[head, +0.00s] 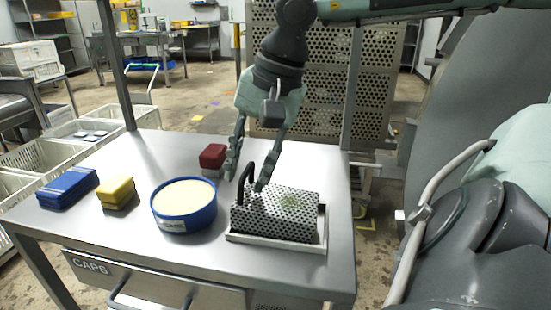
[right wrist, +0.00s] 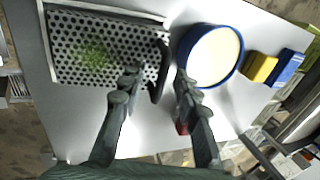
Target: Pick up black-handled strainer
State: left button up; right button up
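The black-handled strainer (head: 285,214) is a perforated metal box with a green patch on top and a dark arched handle (head: 245,172) at its left end. It sits in a shallow pale tray (head: 277,245) at the table's right front. It also shows in the right wrist view (right wrist: 100,50). My right gripper (head: 246,180) points down at the handle end, fingers spread. In the right wrist view (right wrist: 158,80) the handle (right wrist: 161,75) lies between the fingertips, with a gap at least on the blue-tub side. I cannot tell whether the other finger touches it. My left gripper is not in view.
A blue tub with cream contents (head: 184,204) stands just left of the strainer. A red block (head: 212,157) is behind, close to my gripper. Yellow (head: 116,192) and blue (head: 67,187) blocks lie farther left on the steel table (head: 150,150). A perforated rack (head: 325,80) stands behind.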

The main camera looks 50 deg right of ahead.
jog(key=shift+c, duration=0.3)
grip_shut()
dwell(0.3)
